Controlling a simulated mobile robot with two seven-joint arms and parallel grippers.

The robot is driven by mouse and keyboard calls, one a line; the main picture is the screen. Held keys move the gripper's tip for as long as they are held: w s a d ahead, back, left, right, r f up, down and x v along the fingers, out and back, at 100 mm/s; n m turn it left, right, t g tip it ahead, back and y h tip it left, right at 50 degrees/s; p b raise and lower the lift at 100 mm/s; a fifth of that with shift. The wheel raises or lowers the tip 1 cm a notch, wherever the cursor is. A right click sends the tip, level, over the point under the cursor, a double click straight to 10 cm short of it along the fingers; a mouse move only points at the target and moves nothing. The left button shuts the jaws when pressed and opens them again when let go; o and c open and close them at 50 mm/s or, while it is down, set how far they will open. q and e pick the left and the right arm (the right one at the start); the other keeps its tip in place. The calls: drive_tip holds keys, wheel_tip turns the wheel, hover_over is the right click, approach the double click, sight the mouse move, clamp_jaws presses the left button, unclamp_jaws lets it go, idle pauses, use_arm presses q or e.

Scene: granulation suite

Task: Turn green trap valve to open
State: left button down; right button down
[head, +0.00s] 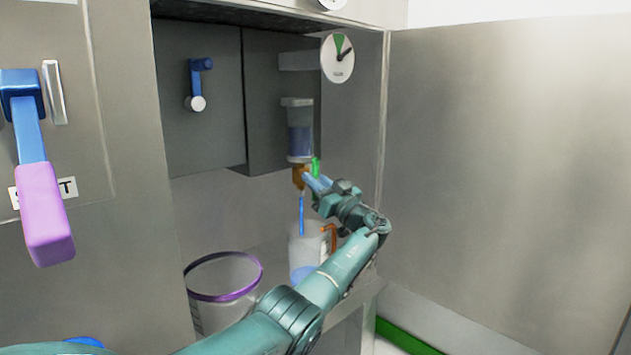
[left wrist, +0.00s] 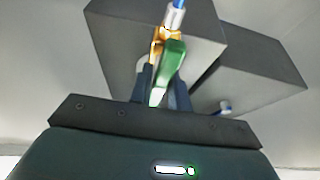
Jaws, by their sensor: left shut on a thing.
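The green trap valve handle (head: 316,166) is a small green lever on an orange-brass valve body (head: 298,177), below a clear trap vessel (head: 299,130) with blue liquid. My left gripper (head: 317,182) is shut on the handle. In the left wrist view the green handle (left wrist: 171,62) lies between the two dark fingers, with the brass body (left wrist: 157,46) behind it. A thin blue stream (head: 302,215) runs from under the valve into a translucent jug (head: 309,250) with blue liquid at its bottom. My right gripper is not in view.
A clear bucket with a purple rim (head: 224,297) stands left of the jug, close to my left arm. A round dial (head: 338,58) is above right. A blue lever with a white knob (head: 197,103) is on the back panel. A large purple-handled lever (head: 44,215) is at left.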

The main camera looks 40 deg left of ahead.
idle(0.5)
use_arm(q)
drive_tip(key=c, duration=1.3)
unclamp_jaws()
drive_tip(key=shift+d, duration=0.15)
drive_tip(key=p+v, duration=0.2)
drive_tip(key=v, duration=1.1)
drive_tip(key=shift+r, duration=0.1)
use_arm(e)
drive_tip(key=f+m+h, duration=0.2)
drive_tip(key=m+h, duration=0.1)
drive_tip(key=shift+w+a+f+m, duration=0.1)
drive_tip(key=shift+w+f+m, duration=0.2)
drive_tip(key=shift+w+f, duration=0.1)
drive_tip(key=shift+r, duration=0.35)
